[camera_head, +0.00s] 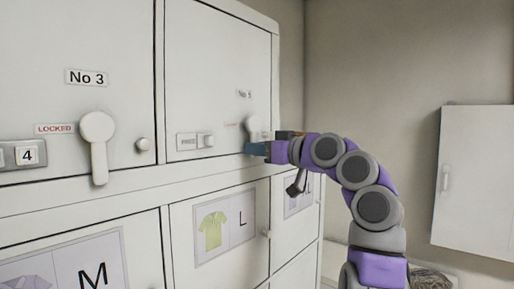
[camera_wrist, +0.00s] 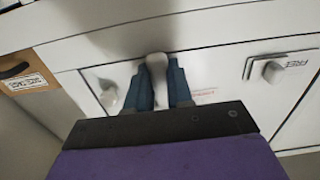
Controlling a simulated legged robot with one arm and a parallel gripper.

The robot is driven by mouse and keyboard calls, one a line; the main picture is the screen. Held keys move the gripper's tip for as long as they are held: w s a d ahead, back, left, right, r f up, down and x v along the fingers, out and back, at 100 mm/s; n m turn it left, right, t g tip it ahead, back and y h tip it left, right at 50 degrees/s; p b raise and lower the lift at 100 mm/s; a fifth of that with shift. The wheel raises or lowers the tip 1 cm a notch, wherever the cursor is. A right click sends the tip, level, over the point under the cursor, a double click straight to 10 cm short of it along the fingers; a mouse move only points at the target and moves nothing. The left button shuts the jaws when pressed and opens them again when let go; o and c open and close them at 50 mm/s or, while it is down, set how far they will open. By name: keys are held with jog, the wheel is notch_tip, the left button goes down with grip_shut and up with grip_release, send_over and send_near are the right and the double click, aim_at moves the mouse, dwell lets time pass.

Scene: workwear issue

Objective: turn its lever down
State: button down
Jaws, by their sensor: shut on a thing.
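A pale grey lever (camera_head: 253,124) is on the upper right locker door (camera_head: 212,75); its round hub shows in the head view, and my gripper hides its lower part. My gripper (camera_head: 257,149) is at this lever, in front of the door's lower right corner. In the wrist view the lever (camera_wrist: 157,62) is between the two blue fingers of my gripper (camera_wrist: 158,82), which are shut on it. A small red-lettered label is beside the lever, too blurred to read in the head view.
The No 3 door (camera_head: 75,105) at left has its own lever (camera_head: 98,140), hanging straight down, and a LOCKED label. A slide plate marked FREE (camera_head: 195,141) and a small knob (camera_wrist: 108,97) are near the held lever. Lower doors carry shirt pictures. A white wall cabinet (camera_head: 474,175) hangs at right.

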jog(key=shift+w+f, duration=0.15)
jog(key=shift+f, duration=0.1)
jog(key=c, duration=1)
grip_release()
jog(key=shift+w, duration=0.15)
jog(key=shift+s+r, duration=0.15)
jog(key=shift+s, duration=0.05)
jog(key=b+v, duration=0.4)
jog(key=v, duration=1.3)
jog(key=shift+d, duration=0.25)
jog(key=shift+b, duration=0.3)
